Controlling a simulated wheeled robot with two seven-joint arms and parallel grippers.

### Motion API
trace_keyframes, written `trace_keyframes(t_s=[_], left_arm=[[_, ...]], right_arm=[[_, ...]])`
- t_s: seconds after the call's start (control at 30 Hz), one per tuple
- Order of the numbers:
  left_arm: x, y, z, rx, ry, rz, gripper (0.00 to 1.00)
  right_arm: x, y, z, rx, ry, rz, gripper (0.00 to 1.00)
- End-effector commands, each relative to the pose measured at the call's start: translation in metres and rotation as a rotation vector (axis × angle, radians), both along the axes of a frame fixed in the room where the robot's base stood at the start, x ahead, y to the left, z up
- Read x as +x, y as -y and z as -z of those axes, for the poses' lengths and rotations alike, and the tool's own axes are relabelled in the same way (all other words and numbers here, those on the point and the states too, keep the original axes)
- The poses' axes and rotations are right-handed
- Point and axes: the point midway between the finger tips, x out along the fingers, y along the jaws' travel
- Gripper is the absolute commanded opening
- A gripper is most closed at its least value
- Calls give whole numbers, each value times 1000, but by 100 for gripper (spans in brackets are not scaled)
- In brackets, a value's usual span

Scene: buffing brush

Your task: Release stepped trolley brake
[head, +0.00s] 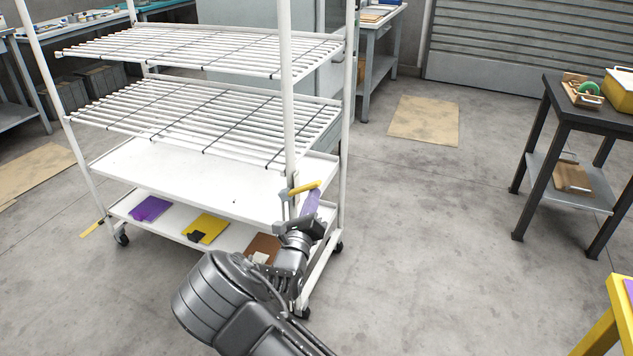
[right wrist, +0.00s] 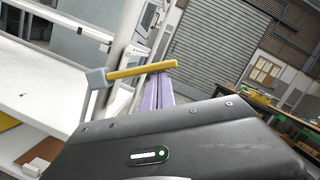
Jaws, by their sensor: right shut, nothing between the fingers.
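The white stepped trolley (head: 215,175) has wire racks above and solid shelves below, on dark casters. A yellow lever (head: 305,187) with a grey pivot block sits on its near right post and points right. It also shows in the right wrist view (right wrist: 140,70). My right gripper (head: 312,200), with purple fingers, is shut and empty just below the lever. In the right wrist view the fingertips (right wrist: 158,88) lie right by the lever's free end; I cannot tell whether they touch. My left gripper is not in view.
Purple, yellow and brown flat items lie on the trolley's bottom shelf (head: 165,222). A yellow strip (head: 92,228) shows by its left caster. A dark table (head: 585,117) stands right, with a yellow stand (head: 612,315) in the lower right corner. Open floor lies between.

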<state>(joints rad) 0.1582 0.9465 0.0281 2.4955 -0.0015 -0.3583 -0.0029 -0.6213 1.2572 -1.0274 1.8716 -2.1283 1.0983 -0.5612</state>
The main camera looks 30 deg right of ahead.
Motion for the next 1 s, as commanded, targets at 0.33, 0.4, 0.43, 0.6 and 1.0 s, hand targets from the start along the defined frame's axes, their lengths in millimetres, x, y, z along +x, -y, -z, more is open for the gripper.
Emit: trace_keyframes(t_s=[0.33, 0.4, 0.43, 0.6, 1.0], left_arm=[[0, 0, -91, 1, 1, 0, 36], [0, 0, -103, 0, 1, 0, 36], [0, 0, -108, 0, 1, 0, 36], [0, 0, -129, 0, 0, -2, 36], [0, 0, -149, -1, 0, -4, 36]], right_arm=[[13, -9, -38, -190, -272, -3, 0], [17, -12, -42, -227, -326, -3, 0], [18, -13, -44, -244, -350, -3, 0], [27, -19, -50, -328, -472, -2, 0], [41, -29, -55, -392, -566, -1, 0]])
